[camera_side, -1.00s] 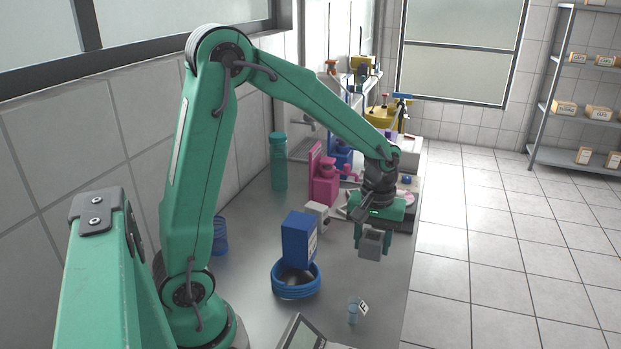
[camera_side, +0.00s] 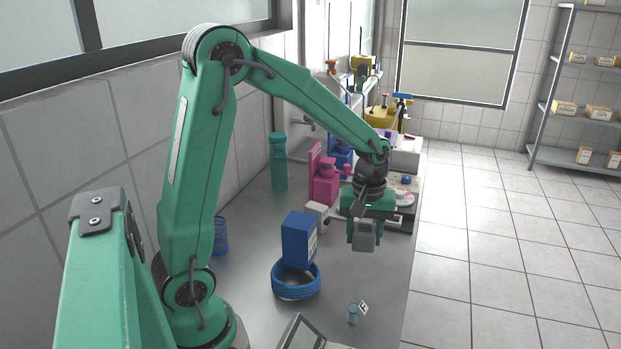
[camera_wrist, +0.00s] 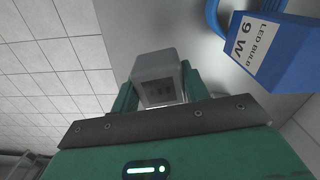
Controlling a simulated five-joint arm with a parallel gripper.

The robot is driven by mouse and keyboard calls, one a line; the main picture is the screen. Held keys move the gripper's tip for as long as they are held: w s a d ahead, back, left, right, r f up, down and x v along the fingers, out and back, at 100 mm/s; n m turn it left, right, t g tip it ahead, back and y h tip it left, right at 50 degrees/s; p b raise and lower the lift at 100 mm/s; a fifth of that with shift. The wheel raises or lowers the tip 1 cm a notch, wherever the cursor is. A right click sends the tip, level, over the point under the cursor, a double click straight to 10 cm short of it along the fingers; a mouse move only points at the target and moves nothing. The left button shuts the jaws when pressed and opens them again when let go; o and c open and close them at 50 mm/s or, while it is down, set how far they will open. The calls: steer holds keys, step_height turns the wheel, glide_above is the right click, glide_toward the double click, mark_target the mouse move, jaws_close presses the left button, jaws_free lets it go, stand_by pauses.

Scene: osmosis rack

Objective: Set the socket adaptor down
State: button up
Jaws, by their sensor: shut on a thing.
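My gripper (camera_side: 364,233) is shut on the socket adaptor (camera_side: 365,240), a small grey block, and hangs above the right part of the grey bench. In the wrist view the socket adaptor (camera_wrist: 155,75) sits between the two green fingers of my gripper (camera_wrist: 158,92), with a darker face showing small marks. From the side view I cannot tell exactly how high it is above the bench.
A blue LED bulb box (camera_side: 298,238) stands by a blue-rimmed bowl (camera_side: 296,290) to the left; the box (camera_wrist: 275,52) shows large in the wrist view. A pale grey block (camera_side: 316,216) and pink item (camera_side: 325,187) stand behind-left.

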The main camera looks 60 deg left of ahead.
steer(key=s+a+n, duration=0.4)
steer(key=a+n, duration=0.4)
steer(key=a, duration=0.1)
steer(key=s+a+n, duration=0.4)
steer(key=a+n, duration=0.3)
steer(key=a, duration=0.3)
steer(key=shift+r+n, duration=0.15)
steer(key=shift+n, duration=0.25)
steer(key=shift+s, duration=0.1)
glide_above(268, 227)
step_height(268, 227, down, 7)
steer(key=shift+f, duration=2.05)
steer(key=shift+f, duration=0.15)
steer(key=o, duration=1)
